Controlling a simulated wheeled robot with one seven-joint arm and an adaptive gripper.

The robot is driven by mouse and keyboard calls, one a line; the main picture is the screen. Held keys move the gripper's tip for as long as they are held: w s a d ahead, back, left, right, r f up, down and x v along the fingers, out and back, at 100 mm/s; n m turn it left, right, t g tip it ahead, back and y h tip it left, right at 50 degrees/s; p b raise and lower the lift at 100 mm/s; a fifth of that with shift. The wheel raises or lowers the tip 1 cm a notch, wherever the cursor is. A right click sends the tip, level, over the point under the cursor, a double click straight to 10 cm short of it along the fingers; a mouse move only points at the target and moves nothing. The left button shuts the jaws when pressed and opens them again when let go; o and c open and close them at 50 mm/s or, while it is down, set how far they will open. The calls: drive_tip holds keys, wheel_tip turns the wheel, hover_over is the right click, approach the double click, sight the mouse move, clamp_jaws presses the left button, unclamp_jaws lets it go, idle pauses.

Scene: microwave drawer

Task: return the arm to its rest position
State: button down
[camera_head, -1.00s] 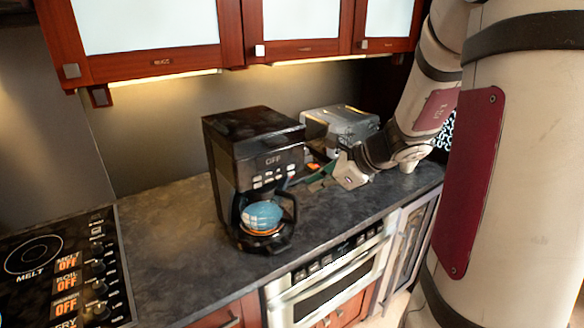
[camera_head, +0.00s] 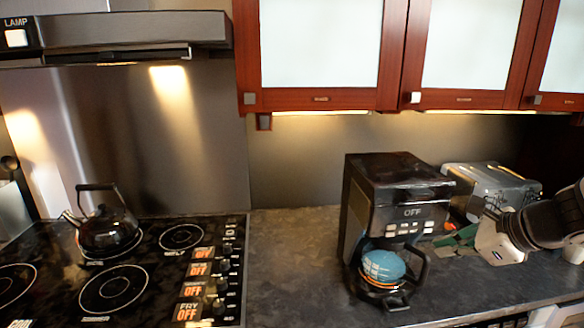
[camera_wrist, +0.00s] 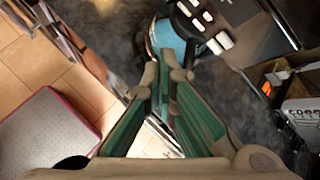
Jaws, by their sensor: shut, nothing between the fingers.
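My gripper (camera_head: 452,242) is at the right of the head view, over the counter between the coffee maker and the toaster. In the wrist view my gripper (camera_wrist: 168,72) shows its green-lined fingers meeting at the tips, shut with nothing between them. My dark wrist and pale arm run off the right edge of the head view. The rest of my arm is out of the head view.
A black coffee maker (camera_head: 395,190) with a blue item (camera_head: 382,266) at its carafe stands on the dark counter (camera_head: 290,260). A silver toaster (camera_head: 492,185) is behind my gripper. A kettle (camera_head: 108,230) sits on the stove at left. Wooden cabinets (camera_head: 392,50) hang above.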

drive_tip(key=s+a+r+n+g, duration=0.2)
drive_tip(key=s+a+r+n, duration=0.15)
drive_tip(key=a+n, duration=0.35)
drive_tip(key=s+a+r+n+g, duration=0.1)
drive_tip(key=s+a+r+n, duration=0.1)
drive_tip(key=s+a+n, duration=0.4)
drive_tip(key=s+a+r+n+h, duration=0.1)
drive_tip(key=s+n, duration=0.3)
drive_tip(key=n, duration=0.2)
drive_tip(key=s+a+r+n+h, duration=0.1)
drive_tip(key=s+r+n+h, duration=0.1)
drive_tip(key=s+n, duration=0.2)
drive_tip(key=shift+s+a+r+n+h, duration=0.15)
drive_tip(key=shift+s+a+n+h, duration=0.2)
drive_tip(key=shift+n, duration=1.05)
